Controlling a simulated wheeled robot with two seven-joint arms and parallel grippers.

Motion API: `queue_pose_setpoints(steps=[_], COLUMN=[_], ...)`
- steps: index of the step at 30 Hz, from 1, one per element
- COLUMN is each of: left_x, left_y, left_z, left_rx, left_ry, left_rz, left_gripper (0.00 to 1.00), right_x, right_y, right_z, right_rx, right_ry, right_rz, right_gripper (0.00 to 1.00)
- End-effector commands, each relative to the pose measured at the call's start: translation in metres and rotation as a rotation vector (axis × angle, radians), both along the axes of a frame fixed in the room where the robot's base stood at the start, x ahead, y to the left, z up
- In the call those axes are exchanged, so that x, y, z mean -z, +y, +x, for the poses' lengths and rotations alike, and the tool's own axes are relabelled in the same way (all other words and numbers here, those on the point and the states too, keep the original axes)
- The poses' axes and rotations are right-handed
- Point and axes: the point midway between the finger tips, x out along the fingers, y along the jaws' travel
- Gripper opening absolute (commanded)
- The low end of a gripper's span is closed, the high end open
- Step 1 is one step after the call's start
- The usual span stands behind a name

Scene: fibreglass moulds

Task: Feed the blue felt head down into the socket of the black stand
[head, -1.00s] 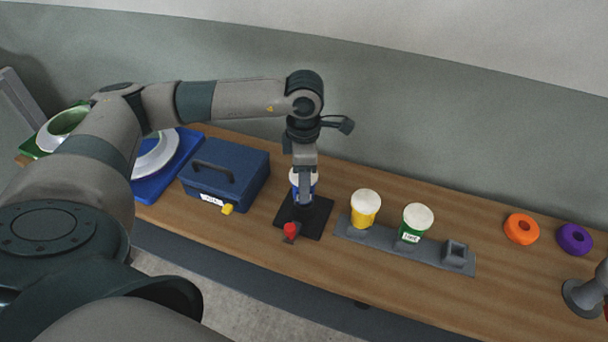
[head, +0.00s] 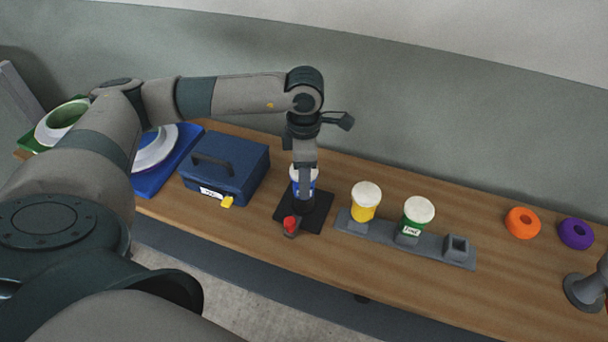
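The blue felt head (head: 314,183), with a white top and a blue body, is upright over the black stand (head: 318,217). My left gripper (head: 305,194) points straight down and is closed around the head, covering much of its front. The head's lower end is at the stand's socket. The fingers hide the join, so I cannot tell how deep it sits. The stand is a flat black plate with a red knob (head: 290,223) at its front corner. My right gripper is out of view.
A blue box (head: 240,165) with a handle and a yellow catch stands left of the stand. To the right, a grey rack (head: 378,233) holds a yellow head (head: 364,205) and a green head (head: 416,218), with one empty socket.

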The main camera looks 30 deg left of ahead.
Motion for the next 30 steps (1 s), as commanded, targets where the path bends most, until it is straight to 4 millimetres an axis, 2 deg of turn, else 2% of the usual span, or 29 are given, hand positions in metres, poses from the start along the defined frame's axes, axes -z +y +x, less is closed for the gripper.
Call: queue_pose_setpoints(steps=[12, 13, 15, 25, 30], left_x=[0.0068, 0.0060, 0.0057, 0.0060, -0.0006], left_y=[-0.0002, -0.0002, -0.0002, -0.0001, -0.0005], left_z=[0.0002, 0.0002, 0.0002, -0.0001, 0.0007], left_rx=[0.000, 0.000, 0.000, 0.000, 0.000], left_ry=[-0.001, -0.001, -0.001, 0.000, -0.002], left_rz=[-0.001, -0.001, -0.001, 0.000, -0.001], left_gripper=[0.19, 0.55, 0.72, 0.72, 0.72], right_x=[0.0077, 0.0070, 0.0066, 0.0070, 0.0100], right_y=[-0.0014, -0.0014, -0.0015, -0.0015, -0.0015], right_z=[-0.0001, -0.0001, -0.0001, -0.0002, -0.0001], right_rx=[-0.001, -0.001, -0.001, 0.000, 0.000], right_ry=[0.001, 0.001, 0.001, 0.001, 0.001], right_rz=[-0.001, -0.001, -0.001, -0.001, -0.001], right_gripper=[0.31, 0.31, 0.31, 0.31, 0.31])
